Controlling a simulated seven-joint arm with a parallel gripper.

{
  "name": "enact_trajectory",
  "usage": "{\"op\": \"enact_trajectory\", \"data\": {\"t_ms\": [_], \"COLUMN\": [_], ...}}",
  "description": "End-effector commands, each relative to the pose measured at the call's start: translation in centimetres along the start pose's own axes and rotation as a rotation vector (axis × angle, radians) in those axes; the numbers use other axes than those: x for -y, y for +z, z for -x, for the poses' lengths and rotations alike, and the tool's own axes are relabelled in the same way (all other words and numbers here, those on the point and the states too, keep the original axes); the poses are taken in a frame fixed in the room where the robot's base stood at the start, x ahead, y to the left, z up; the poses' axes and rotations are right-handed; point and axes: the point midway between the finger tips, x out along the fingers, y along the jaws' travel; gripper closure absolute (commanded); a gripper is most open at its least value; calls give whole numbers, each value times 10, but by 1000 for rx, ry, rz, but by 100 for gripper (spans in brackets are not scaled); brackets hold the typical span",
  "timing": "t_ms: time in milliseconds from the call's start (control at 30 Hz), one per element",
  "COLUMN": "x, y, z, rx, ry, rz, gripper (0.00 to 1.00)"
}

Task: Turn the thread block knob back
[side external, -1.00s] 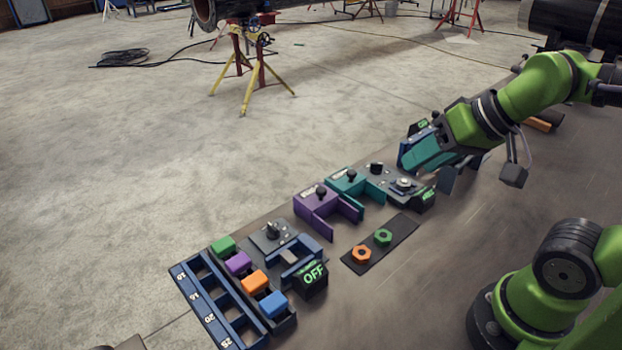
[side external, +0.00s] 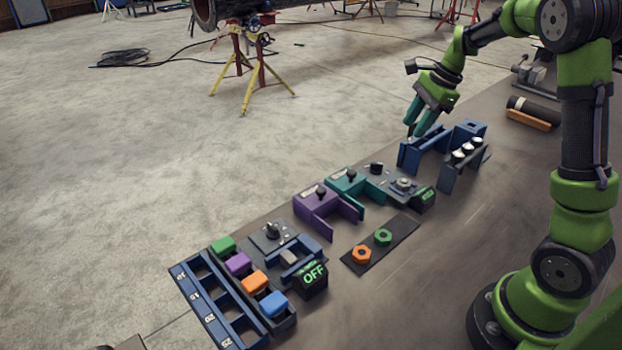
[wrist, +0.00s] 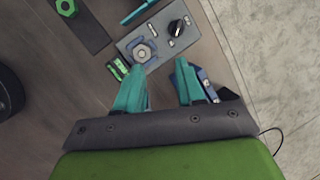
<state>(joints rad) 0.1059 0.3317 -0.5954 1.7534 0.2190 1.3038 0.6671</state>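A grey plate (side external: 389,178) carries a black knob (side external: 376,168) and a hex nut fitting, with a small green-lit display (side external: 424,197) beside it. In the wrist view the same knob (wrist: 177,27) has a pale pointer line, and the nut fitting (wrist: 144,52) lies nearer my gripper. My gripper (side external: 411,131) has teal fingers pointing down, behind and to the right of this plate. In the wrist view the fingers (wrist: 161,68) are apart with nothing held between them. They do not touch the knob. Another black knob (side external: 272,231) sits on a grey plate at the left.
A blue bracket (side external: 412,157) and a rack with white-topped cylinders (side external: 467,150) stand close to my gripper. Teal (side external: 347,182) and purple (side external: 315,205) blocks stand left of the plate. A dark strip (side external: 381,245) holds orange and green nuts.

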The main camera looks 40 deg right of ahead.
Motion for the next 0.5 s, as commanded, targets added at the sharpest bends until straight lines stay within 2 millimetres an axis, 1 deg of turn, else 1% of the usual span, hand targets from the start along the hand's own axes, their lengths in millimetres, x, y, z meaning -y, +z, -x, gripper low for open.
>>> {"op": "enact_trajectory", "data": {"t_ms": [33, 100, 200, 300, 367, 467, 500], "x": [12, 26, 36, 35, 35, 35, 35], "y": [-11, -18, -11, -6, -5, -5, -4], "z": [-2, 2, 15, 14, 12, 2, -4], "rx": [-9, -4, 31, 53, 55, 53, 54], "ry": [3, -5, -23, -9, -6, -5, -4], "rz": [-113, -265, -394, -464, -480, -482, -482], "gripper": [62, 62, 62, 62, 62, 62, 62]}}
